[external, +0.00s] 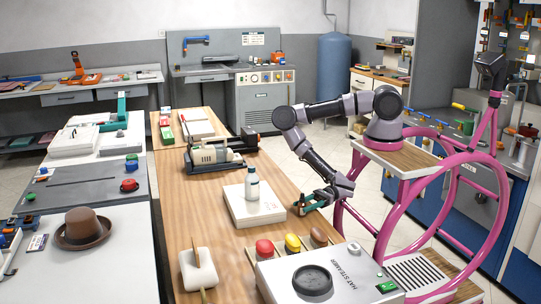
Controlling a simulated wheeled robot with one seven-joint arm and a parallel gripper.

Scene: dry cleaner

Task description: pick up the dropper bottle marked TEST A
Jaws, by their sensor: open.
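A hat steamer (345,266) stands at the front right, beside red, yellow and brown knobs (292,242). A dark machine (215,155) stands behind the block. A brown hat (82,229) lies on the left table.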

